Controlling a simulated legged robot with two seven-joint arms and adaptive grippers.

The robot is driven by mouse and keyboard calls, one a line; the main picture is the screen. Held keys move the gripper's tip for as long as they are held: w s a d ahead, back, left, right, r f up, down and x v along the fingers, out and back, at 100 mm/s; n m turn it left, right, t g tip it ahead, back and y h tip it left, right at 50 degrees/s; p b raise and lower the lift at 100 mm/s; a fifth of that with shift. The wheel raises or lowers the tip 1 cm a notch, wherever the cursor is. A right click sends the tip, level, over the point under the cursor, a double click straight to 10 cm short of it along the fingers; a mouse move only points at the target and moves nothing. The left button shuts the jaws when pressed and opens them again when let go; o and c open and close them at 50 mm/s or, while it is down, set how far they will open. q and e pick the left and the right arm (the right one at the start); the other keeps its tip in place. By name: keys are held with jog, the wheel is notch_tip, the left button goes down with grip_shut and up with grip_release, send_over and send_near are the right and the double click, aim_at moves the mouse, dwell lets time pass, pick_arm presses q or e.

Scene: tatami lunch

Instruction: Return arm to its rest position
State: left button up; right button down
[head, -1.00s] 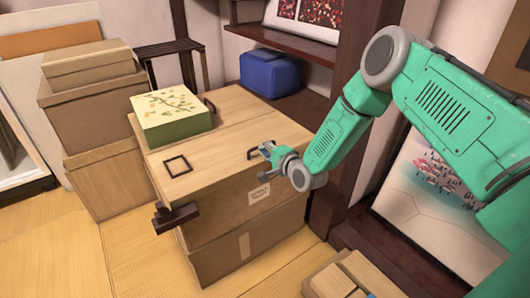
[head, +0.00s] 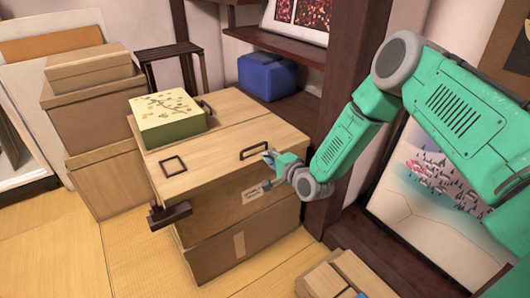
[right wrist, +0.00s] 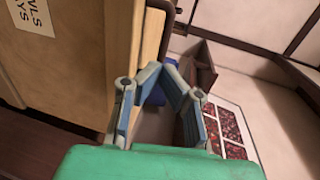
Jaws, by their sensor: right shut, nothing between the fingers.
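My right arm comes in from the right in the head view. Its gripper (head: 266,171) is at the near right edge of the wooden-lidded box (head: 215,163), beside the label on its front. In the right wrist view the blue-grey fingers (right wrist: 163,68) are drawn together with nothing between them. The gripper appears apart from the box, though the exact gap is hard to tell. My left gripper is not in view.
A blue container (head: 267,76) is on the shelf behind. Cardboard boxes (head: 92,116) are stacked at left. A wooden crate (head: 345,277) is at the bottom. Tatami floor is clear at front left.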

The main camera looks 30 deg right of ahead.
jog(key=s+a+f+n+g+p, duration=0.1)
jog(key=s+a+n+g+p, duration=0.25)
jog(key=s, duration=0.55)
jog(key=s+a+f+n+g+y+p, duration=0.1)
jog(key=s+a+n+g+p, duration=0.2)
jog(key=s, duration=0.5)
jog(key=s+a+f+n+g+p, duration=0.2)
jog(key=s+a+n+g, duration=0.15)
jog(key=s, duration=0.55)
jog(key=s+d+r+n+g+h+p, duration=0.1)
jog(key=s+n, duration=0.3)
jog(key=s, duration=0.4)
jog(key=s+d+r+n+g+h+p, duration=0.1)
jog(key=s+n+g+p, duration=0.1)
jog(key=s, duration=0.7)
jog(key=shift+s+d+r+n+g, duration=0.25)
jog(key=shift+r+n+g, duration=0.1)
jog(key=shift+n+g, duration=0.65)
jog(key=shift+w+a, duration=0.15)
